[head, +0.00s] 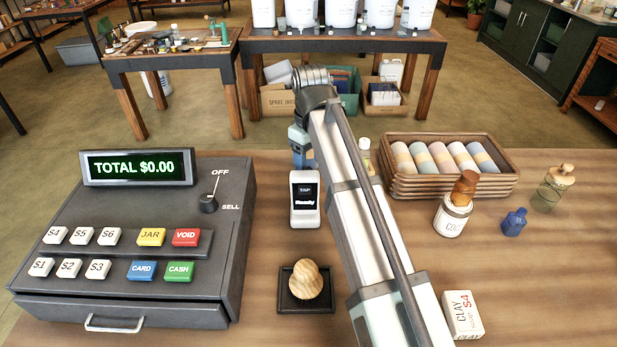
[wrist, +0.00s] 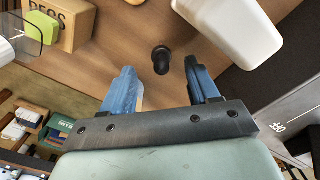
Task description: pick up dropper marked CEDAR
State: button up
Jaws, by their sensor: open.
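My gripper (wrist: 159,70) points down over the counter with its two blue fingers apart and nothing between the pads that I can tell is held. In the wrist view a small dark, round-topped object (wrist: 162,58) stands on the wood, lined up with the gap between the fingertips. It looks like a dropper top seen from above, but no CEDAR marking can be read. In the head view my blue gripper (head: 301,147) is beyond the white card reader (head: 304,199), and the dark object is hidden there.
The cash register (head: 130,235) stands left. A tray stack (head: 449,186) with pastel rolls, a labelled jar (head: 452,220), a blue bottle (head: 514,222) and a clear bottle (head: 549,195) are right. The wrist view shows a PEGS box (wrist: 66,20) near the counter edge.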

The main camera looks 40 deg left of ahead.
notch_tip(320, 180, down, 4)
jog(key=shift+a+f, duration=0.15)
jog(key=shift+f, duration=0.05)
grip_shut()
dwell(0.6)
